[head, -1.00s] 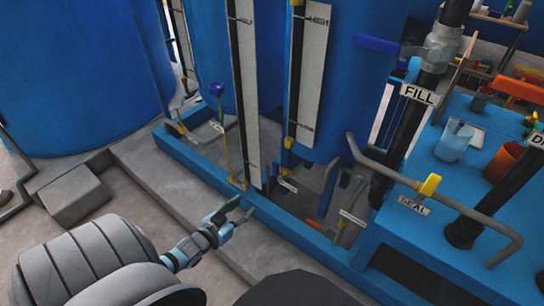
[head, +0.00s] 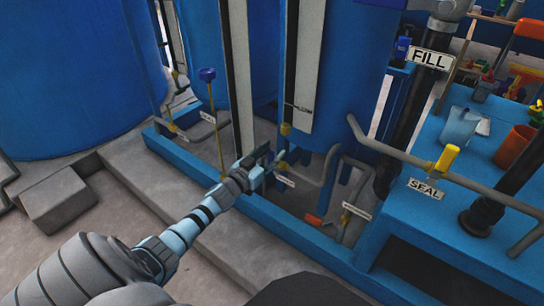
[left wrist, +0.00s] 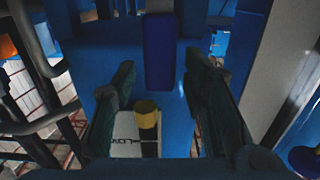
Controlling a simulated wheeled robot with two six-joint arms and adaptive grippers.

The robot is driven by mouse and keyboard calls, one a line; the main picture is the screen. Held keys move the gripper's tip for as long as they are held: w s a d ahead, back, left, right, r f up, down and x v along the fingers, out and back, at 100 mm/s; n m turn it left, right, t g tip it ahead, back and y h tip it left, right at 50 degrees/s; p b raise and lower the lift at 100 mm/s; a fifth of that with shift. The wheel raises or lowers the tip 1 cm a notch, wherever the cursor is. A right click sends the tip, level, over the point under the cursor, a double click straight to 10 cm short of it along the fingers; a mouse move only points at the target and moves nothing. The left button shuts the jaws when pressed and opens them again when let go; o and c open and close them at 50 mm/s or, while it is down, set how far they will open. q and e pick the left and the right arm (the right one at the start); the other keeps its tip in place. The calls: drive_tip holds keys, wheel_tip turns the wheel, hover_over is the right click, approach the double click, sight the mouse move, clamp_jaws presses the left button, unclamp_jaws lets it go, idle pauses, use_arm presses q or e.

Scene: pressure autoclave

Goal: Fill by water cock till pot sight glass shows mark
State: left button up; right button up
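My left gripper (head: 272,164) reaches to the foot of the blue pots, beside a small white label (head: 285,181). In the left wrist view its two dark fingers (left wrist: 160,108) stand apart. A yellow cock handle (left wrist: 147,112) and a white label plate (left wrist: 128,138) show between them; I see no contact. I cannot tell for sure which cock this is. Two sight glasses with pale scale boards (head: 308,70) (head: 240,90) stand on the pots; no water level can be made out. My right gripper is not in view.
A FILL sign (head: 430,59) hangs on a black pipe. A yellow-handled cock (head: 446,158) sits on a grey pipe above a SEAL sign (head: 426,189). A blue-knobbed yellow rod (head: 208,76) stands left of my gripper. A blue bench (head: 420,150) is at right.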

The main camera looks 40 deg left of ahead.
use_arm(q)
clamp_jaws()
drive_tip(key=shift+d+f+m+p, duration=0.15)
drive_tip(key=shift+d+m+p, duration=0.1)
drive_tip(key=shift+d+m, duration=0.6)
drive_tip(key=shift+d+f+m+p, duration=0.15)
drive_tip(key=shift+d+m+p, duration=0.05)
drive_tip(key=shift+d+m, duration=0.6)
unclamp_jaws()
drive_tip(key=s, duration=1.2)
drive_tip(key=shift+d, duration=0.1)
